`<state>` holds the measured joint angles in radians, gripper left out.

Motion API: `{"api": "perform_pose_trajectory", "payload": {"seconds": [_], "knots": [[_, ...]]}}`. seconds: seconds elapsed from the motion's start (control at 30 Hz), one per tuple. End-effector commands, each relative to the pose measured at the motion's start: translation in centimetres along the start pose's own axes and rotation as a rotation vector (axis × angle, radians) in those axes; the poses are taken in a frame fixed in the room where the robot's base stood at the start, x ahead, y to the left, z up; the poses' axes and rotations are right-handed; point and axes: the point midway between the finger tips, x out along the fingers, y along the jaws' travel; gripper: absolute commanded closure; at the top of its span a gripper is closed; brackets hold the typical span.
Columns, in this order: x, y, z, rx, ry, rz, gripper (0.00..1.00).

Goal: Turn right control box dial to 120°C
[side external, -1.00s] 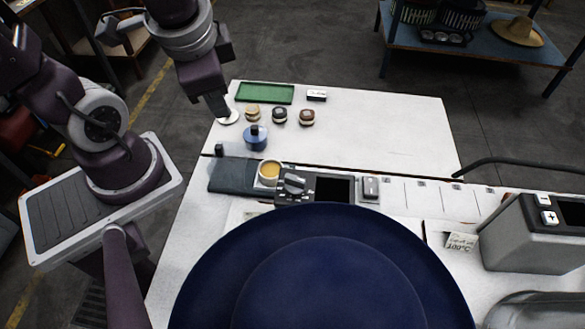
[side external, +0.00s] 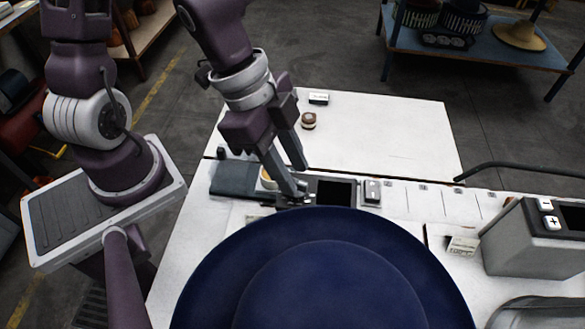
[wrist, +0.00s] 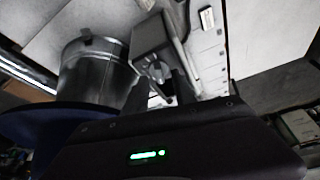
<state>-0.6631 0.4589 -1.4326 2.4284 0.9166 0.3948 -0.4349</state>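The control box with a dark screen (side external: 335,191) lies on the white table behind the blue hat. Its dial is mostly hidden behind my fingers in the side view. In the wrist view a silver dial knob (wrist: 157,71) shows on the face of a grey box (wrist: 152,38). My gripper (side external: 297,180) points down over the dial end of the control box. Its two fingers are apart, with the knob near and between them in the wrist view (wrist: 160,88). I cannot tell whether they touch it. The dial's temperature marking is not readable.
A large blue hat (side external: 325,275) fills the front. A cup (side external: 266,179) stands beside the fingers, partly hidden. A grey box with plus and minus buttons (side external: 525,240) stands at right.

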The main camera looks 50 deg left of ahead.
Motion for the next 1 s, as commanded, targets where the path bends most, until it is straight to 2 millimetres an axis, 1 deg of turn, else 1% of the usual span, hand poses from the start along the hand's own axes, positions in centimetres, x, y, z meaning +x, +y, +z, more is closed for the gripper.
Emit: {"api": "perform_pose_trajectory", "payload": {"seconds": [0.13, 0.43, 0.47, 0.6, 1.0], "knots": [[0.97, 0.08, 0.04, 0.003, -0.002, 0.001, 0.68], [1.20, 0.02, 0.07, 0.001, -0.002, 0.000, 0.68], [1.20, 0.02, 0.07, 0.001, -0.002, 0.000, 0.72], [1.19, 0.03, 0.07, 0.001, -0.002, 0.000, 1.00], [1.19, 0.00, 0.05, 0.022, -0.001, 0.011, 1.00]]}}
